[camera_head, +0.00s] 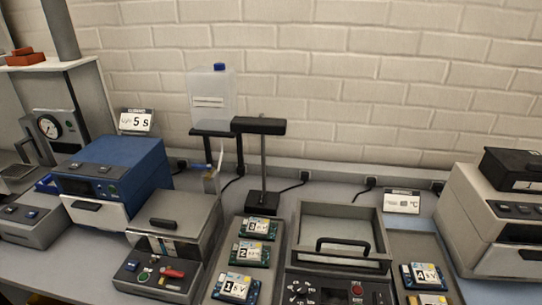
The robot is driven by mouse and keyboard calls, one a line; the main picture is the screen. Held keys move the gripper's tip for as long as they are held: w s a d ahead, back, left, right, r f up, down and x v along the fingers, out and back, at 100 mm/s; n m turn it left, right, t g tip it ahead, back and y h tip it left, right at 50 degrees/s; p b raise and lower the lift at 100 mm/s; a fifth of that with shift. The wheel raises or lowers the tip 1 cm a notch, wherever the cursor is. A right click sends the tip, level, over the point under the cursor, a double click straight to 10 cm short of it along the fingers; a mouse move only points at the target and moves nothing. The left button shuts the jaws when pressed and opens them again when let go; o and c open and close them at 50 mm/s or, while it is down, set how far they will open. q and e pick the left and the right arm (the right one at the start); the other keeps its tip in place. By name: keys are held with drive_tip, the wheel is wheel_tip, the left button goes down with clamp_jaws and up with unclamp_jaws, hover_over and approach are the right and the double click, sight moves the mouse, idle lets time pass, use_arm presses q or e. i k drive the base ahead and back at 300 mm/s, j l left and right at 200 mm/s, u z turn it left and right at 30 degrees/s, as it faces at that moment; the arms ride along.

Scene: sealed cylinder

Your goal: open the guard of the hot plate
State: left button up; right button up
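The device at the lower centre right, which looks like the hot plate, has a dark front panel (340,289) with a dial and a red button. On top of it is a grey-framed, see-through cover, apparently the guard (340,221). A black bar handle (343,243) runs along the guard's front side. The guard appears to be down over the plate. What lies beneath it is not clear. The panel's lower edge is cut off by the picture. Neither of my grippers is in view.
Trays with numbered circuit boards flank the device, with board 2 (251,253) on the left and board 4 (425,275) on the right. A black stand (263,165) rises behind left. A small sign (402,202) stands behind right. A large pale machine (495,225) is farther right.

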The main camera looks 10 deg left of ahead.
sight(306, 206)
drive_tip(key=k+z, duration=0.2)
drive_tip(key=z, duration=0.15)
drive_tip(key=k+l+z, duration=0.1)
drive_tip(key=z, duration=0.25)
drive_tip(key=k+l+z, duration=0.15)
drive_tip(key=z, duration=0.2)
drive_tip(key=k, duration=0.1)
